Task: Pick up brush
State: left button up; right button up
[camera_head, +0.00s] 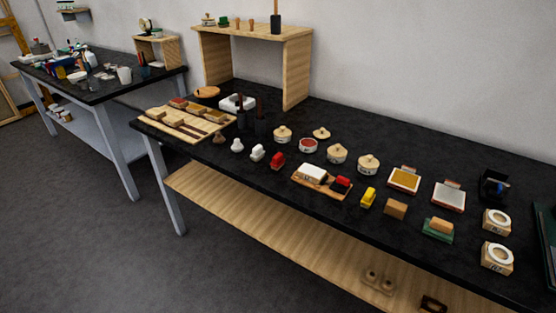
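No brush can be made out for certain at this size. Long dark-handled tools (186,130) lie on a pale wooden board (157,126) at the left end of the long black table; they may be brushes. Two upright dark cylindrical things (260,121) stand just right of the board, and I cannot tell what they are. A dark holder (276,24) with a thin upright stick stands on the wooden riser (262,35). Neither of my grippers is in view.
The long black table (330,118) holds several lidded round pots, small coloured blocks and framed pads (404,180). A wooden shelf (235,210) runs beneath it. A second cluttered black table (100,92) stands at left. Grey floor (90,245) is open in front.

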aim_at(279, 161)
jog(key=i+j, duration=0.3)
jog(key=j, duration=0.15)
jog(key=i+j, duration=0.35)
jog(key=j, duration=0.15)
